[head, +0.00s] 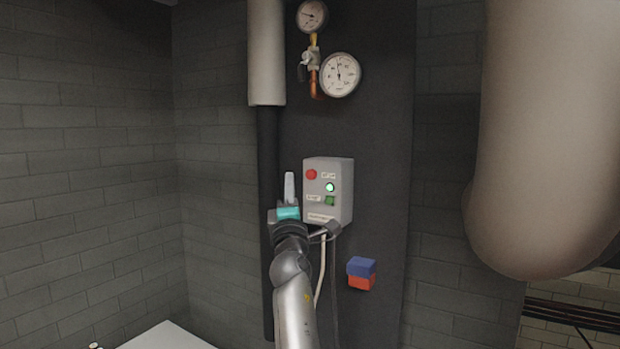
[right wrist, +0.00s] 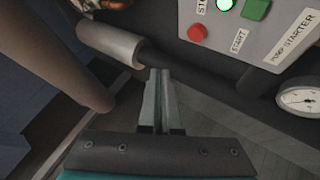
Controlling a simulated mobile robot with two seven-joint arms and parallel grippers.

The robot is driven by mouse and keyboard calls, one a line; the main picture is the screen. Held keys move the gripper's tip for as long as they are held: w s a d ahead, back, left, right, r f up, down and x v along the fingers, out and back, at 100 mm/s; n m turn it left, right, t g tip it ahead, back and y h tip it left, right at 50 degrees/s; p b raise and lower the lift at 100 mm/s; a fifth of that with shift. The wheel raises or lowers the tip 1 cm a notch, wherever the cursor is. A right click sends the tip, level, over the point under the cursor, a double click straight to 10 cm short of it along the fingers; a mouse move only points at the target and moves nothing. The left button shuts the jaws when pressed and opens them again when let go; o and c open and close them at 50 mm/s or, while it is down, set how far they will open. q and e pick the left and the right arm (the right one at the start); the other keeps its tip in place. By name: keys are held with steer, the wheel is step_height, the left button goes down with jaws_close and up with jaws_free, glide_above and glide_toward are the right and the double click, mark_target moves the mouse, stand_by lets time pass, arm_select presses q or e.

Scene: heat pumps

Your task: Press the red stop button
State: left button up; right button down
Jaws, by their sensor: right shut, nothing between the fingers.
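The red stop button (head: 311,174) is on the upper left of the front of a light grey control box (head: 345,190) on the dark wall panel. It also shows in the right wrist view (right wrist: 197,33). A lit green lamp (head: 330,188) and a green button (head: 330,200) are on the same box, marked PUMP STARTER in the wrist view. My right gripper (head: 289,176) is shut and empty, its fingers pointing up just left of the box in the head view. In the wrist view its fingertips (right wrist: 158,75) appear apart from the red button. My left gripper is out of view.
Two gauges (head: 340,75) with a valve sit above the box. A pale pipe section (head: 266,55) and a dark pipe run at its left. A blue and red block (head: 361,267) is on the panel below. A large beige pipe (head: 545,130) fills the right side.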

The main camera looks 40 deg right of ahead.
mark_target(311, 174)
steer(key=shift+w+d+b, duration=0.3)
steer(key=shift+d+b, duration=0.2)
steer(key=shift+d, duration=0.5)
steer(key=shift+w+d+b, duration=0.3)
steer(key=shift+d+b, duration=0.15)
steer(key=shift+d, duration=0.55)
steer(key=shift+w+d+b, duration=0.3)
steer(key=shift+d+b, duration=0.2)
steer(key=shift+d, duration=0.5)
steer(key=shift+w+d+b, duration=0.1)
steer(key=shift+d+b, duration=0.3)
steer(key=shift+w+d+b, duration=0.1)
steer(key=shift+d+b, duration=0.25)
steer(key=shift+b, duration=0.1)
steer(key=shift+a+g, duration=0.1)
steer(key=shift+g, duration=0.2)
steer(key=shift+s+a+p, duration=0.25)
steer(key=shift+a+p, duration=0.3)
steer(key=shift+a, duration=0.1)
